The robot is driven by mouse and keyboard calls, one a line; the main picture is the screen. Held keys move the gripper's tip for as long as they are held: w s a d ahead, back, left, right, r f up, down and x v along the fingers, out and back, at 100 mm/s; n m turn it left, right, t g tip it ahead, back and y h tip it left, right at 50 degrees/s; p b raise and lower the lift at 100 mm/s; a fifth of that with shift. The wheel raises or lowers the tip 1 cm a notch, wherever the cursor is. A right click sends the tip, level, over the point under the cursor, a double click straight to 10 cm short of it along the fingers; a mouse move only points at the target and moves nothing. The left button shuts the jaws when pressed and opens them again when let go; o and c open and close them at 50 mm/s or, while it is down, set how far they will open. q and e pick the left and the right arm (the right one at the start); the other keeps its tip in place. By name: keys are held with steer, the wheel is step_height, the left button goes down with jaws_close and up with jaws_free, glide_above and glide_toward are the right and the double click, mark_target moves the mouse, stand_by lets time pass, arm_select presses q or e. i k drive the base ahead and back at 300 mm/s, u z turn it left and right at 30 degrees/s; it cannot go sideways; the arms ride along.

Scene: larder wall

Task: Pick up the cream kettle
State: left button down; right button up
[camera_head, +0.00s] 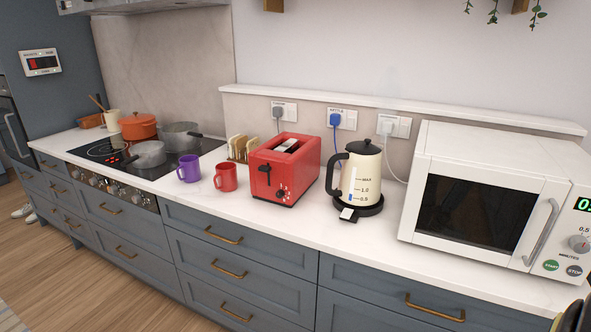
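The cream kettle (361,179) stands upright on its black base (365,205) on the white counter. It has a black lid and a black handle (335,174) on its left side. A small white switch tab (348,214) sticks out at the front of the base. The water window with markings faces me.
A red toaster (285,168) stands close left of the kettle, and a white microwave (480,200) stands to its right. Red (226,177) and purple (188,168) mugs sit further left, before the hob (150,155) with pots. The counter in front of the kettle is clear.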

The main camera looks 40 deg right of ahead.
mark_target(360, 182)
steer(key=z, duration=0.15)
steer(key=i, duration=0.9)
steer(key=z, duration=0.65)
